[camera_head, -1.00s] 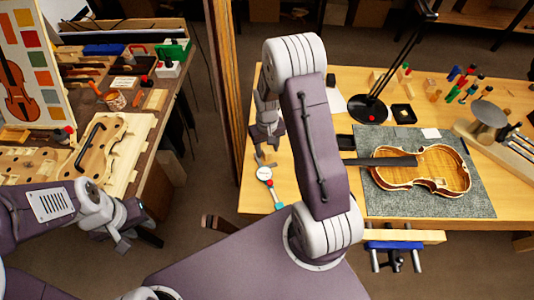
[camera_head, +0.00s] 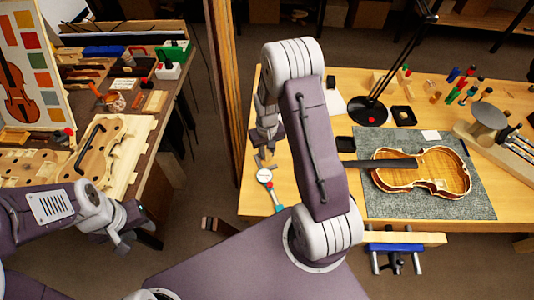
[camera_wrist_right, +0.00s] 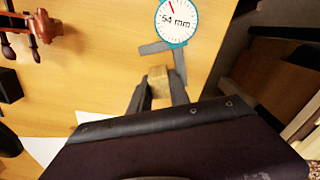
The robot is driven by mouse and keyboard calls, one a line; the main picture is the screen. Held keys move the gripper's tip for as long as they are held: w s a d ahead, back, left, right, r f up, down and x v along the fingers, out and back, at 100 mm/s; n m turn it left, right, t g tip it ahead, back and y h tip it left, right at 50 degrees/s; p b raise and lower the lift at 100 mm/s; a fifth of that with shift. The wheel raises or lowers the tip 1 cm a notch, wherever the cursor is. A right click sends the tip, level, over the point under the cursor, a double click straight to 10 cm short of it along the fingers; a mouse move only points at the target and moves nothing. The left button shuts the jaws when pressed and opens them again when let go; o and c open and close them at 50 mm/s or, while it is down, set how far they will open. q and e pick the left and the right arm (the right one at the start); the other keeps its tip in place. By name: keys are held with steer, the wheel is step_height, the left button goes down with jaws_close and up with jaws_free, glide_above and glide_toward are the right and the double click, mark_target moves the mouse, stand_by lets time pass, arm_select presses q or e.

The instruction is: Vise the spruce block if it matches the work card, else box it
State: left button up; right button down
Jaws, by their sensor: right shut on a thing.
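The spruce block (camera_wrist_right: 158,82) is a small pale wooden piece between the fingertips of my right gripper (camera_wrist_right: 158,92) in the right wrist view. That gripper is shut on it, beside the grey jaws of a dial gauge (camera_wrist_right: 177,22) reading 54 mm. In the head view my right gripper (camera_head: 265,155) is over the right bench, just above the gauge (camera_head: 265,176). The blue vise (camera_head: 393,246) is on the bench's front edge. My left gripper (camera_head: 130,241) hangs by the left bench's edge; its opening is unclear. I cannot identify the work card for certain.
A violin body (camera_head: 425,172) lies on a grey mat (camera_head: 460,207) on the right bench. A black lamp (camera_head: 368,110) stands behind it. The left bench holds violin parts, tools and a green box (camera_head: 175,50). A wooden post (camera_head: 222,80) rises between the benches.

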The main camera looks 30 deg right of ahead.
mark_target(267, 151)
step_height(267, 151, up, 3)
steer(key=shift+w+r, duration=0.1)
steer(key=s+d+r, duration=0.5)
steer(key=s+r, duration=0.1)
steer(key=s, duration=0.4)
steer(key=shift+s+d+r, duration=0.2)
steer(key=shift+r, duration=0.2)
